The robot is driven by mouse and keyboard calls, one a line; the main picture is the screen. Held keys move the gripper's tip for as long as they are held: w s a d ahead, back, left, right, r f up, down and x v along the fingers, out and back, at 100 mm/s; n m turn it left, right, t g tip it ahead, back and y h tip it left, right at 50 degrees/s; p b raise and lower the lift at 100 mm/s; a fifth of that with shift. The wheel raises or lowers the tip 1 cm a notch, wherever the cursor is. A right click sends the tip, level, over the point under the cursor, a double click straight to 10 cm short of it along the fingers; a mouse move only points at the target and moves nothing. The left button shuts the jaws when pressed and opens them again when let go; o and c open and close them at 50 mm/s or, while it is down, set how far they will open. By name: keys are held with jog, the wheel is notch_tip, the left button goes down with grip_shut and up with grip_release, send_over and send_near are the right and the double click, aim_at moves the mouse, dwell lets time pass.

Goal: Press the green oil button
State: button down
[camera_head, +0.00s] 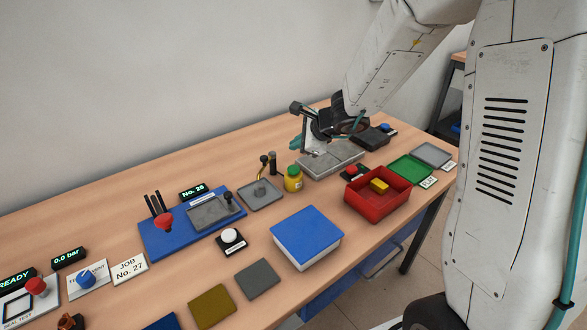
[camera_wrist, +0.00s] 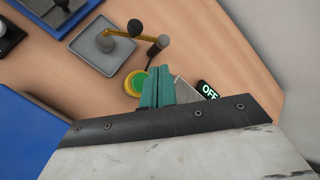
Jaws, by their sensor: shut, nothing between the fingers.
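The green oil button (camera_head: 293,171) is a green round cap on a yellow cylindrical base. It stands on the table left of the grey metal box, and in the wrist view the cap (camera_wrist: 134,84) shows just left of my fingers. My gripper (camera_head: 295,144) has teal fingers and is shut with nothing between them. In the head view it hangs above the button, near the grey box. In the wrist view the fingertips (camera_wrist: 159,70) are beside the cap and cover part of its right side. They look apart from the cap, though the height gap is hard to judge.
A grey tray with a lever (camera_head: 261,195) stands left of the button. The grey metal box (camera_head: 330,160) is close on its right. A red bin (camera_head: 376,205) with a yellow block and a blue-topped box (camera_head: 307,235) are nearer the front. An OFF display (camera_wrist: 208,90) shows right of my fingers.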

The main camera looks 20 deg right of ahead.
dwell(0.8)
jog(key=shift+s+a+r, duration=0.1)
jog(key=shift+a+r, duration=0.1)
jog(key=shift+r, duration=0.15)
jog(key=s+a+r+n+g+y, duration=0.1)
jog(key=s+a+r+n+g, duration=0.15)
jog(key=s+r+n, duration=0.45)
jog(key=s+a+r+n+g+y, duration=0.1)
jog(key=s+a+r+n, duration=0.35)
jog(key=s, duration=0.45)
jog(key=s+d+n+g+h, duration=0.1)
jog(key=s+d+n+h, duration=0.1)
jog(key=s, duration=0.5)
jog(key=s+d+r+n+g+h, duration=0.1)
jog(key=s+d+n+h, duration=0.1)
jog(key=s+d+n, duration=0.2)
jog(key=s+d+n+g+h, duration=0.1)
jog(key=s+d+n+h, duration=0.1)
jog(key=s, duration=0.8)
jog(key=shift+d+r+n+h, duration=0.2)
jog(key=shift+d+n+h, duration=0.1)
jog(key=shift+d+n, duration=0.55)
